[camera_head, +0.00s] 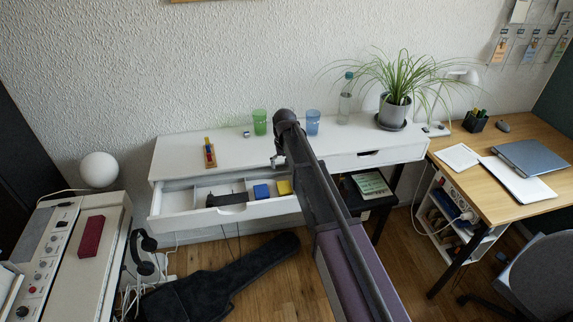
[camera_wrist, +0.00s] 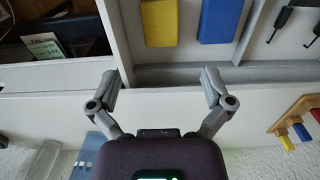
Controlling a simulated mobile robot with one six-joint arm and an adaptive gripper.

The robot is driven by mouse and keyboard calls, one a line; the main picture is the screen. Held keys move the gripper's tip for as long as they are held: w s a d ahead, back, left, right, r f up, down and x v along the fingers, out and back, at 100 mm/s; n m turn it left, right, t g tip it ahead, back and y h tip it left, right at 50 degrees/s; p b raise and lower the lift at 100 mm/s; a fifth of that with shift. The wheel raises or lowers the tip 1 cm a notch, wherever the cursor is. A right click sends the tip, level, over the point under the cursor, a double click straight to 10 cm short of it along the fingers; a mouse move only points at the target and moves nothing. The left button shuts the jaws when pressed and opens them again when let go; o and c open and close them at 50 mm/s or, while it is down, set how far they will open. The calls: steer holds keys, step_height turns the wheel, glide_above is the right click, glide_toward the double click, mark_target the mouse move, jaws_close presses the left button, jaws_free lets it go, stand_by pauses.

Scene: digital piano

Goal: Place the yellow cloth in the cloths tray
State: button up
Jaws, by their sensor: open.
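A yellow block-like folded piece (camera_head: 284,188), which looks like the yellow cloth, lies in the right part of the open drawer (camera_head: 171,211). In the wrist view it is at the top (camera_wrist: 158,22), beside a similar blue piece (camera_wrist: 221,20); a gap separates them. The blue piece also shows in the head view (camera_head: 262,191). My gripper (camera_wrist: 160,78) is open and empty above the desk's top near the drawer opening, apart from the yellow piece. In the head view its end (camera_head: 279,161) is partly hidden by my arm. I cannot tell which compartment or container is the cloths tray.
A green glass (camera_head: 259,122), blue glass (camera_head: 313,122), bottle (camera_head: 345,105) and potted plant (camera_head: 394,112) stand on the white desk (camera_head: 228,152). A wooden holder with coloured pegs (camera_head: 209,153) is at left. Drawer dividers and dark tools (camera_head: 226,199) lie beside the blue piece.

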steer(key=s+d+m, duration=0.3)
steer(key=s+d, duration=2)
steer(key=s, duration=0.2)
steer(key=shift+s+d, duration=0.25)
steer(key=shift+d, duration=0.05)
